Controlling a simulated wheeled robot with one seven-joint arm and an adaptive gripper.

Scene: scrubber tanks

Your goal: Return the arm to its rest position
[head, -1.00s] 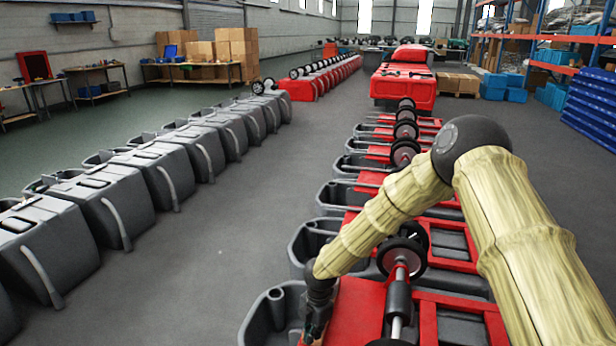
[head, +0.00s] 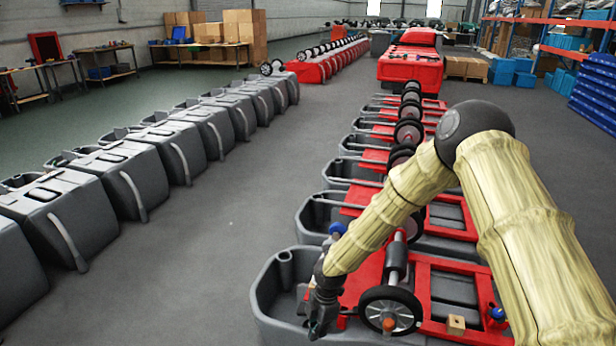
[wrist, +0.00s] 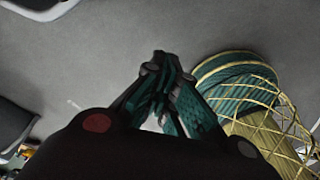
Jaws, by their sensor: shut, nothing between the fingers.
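My arm is bent at the elbow on the right of the head view, its forearm sloping down to the left. My gripper (head: 320,325) hangs over the near grey tank of the right row (head: 268,300). In the wrist view my gripper (wrist: 163,62) shows its teal fingers together, with nothing between them. Below the fingers in the wrist view is grey floor. Part of my own arm in its yellow, netted cover fills the right of that view.
Red-framed machines with black wheels (head: 390,311) run along the right, close beside my arm. A small wooden block (head: 456,324) and a blue knob (head: 497,313) sit on the nearest one. Grey tanks (head: 75,222) line the left. The grey aisle (head: 235,210) between is clear.

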